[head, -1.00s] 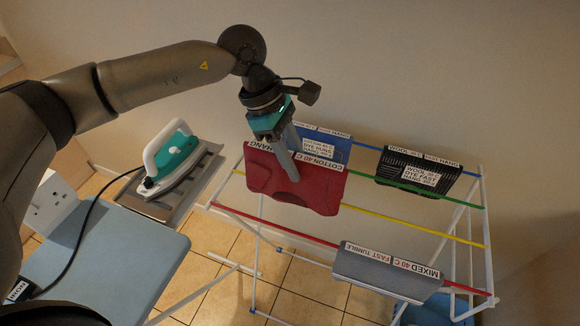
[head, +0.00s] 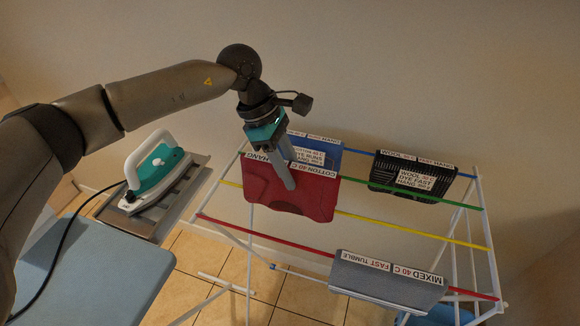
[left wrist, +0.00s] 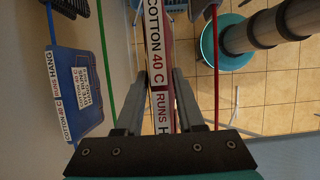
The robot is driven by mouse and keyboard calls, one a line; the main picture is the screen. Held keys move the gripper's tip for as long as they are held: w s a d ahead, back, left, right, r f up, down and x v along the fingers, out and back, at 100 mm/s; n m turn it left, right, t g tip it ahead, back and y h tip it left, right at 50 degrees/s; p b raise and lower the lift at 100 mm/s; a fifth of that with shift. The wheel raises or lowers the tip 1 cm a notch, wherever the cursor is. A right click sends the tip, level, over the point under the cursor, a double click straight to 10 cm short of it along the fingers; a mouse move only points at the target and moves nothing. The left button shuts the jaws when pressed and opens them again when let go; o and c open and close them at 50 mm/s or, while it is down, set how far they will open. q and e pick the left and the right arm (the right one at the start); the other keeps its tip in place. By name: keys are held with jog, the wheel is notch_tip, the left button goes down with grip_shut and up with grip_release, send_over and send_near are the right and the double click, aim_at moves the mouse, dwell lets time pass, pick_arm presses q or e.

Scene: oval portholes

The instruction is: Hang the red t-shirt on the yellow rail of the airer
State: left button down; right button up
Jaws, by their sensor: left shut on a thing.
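The red t-shirt (head: 270,195) is a folded-over red piece with a white label strip along its top edge. My left gripper (head: 288,183) is shut on its top edge from above. In the left wrist view the fingers pinch the labelled edge (left wrist: 157,70). The airer's yellow rail (head: 400,228) shows on both sides of the t-shirt in the head view and runs behind it. In the wrist view the t-shirt lies between the green rail (left wrist: 101,30) and the red rail (left wrist: 216,70) and hides the yellow one. I cannot tell whether it rests on the rail. My right gripper is not in view.
A blue garment (head: 322,157) and a black one (head: 395,177) hang at the blue rail. A grey garment (head: 375,282) hangs on the front red rail. An iron (head: 157,172) stands on its rest left of the airer, beside the light-blue board (head: 85,280). The yellow rail's right stretch is bare.

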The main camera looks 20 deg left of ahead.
aim_at(261, 158)
pick_arm(q)
jog(key=shift+f+b, duration=3.3)
jog(key=shift+f, duration=0.95)
jog(key=shift+c, duration=2.2)
grip_release()
jog(key=p+v, duration=0.1)
jog(key=v, duration=1.4)
jog(key=shift+r, duration=0.15)
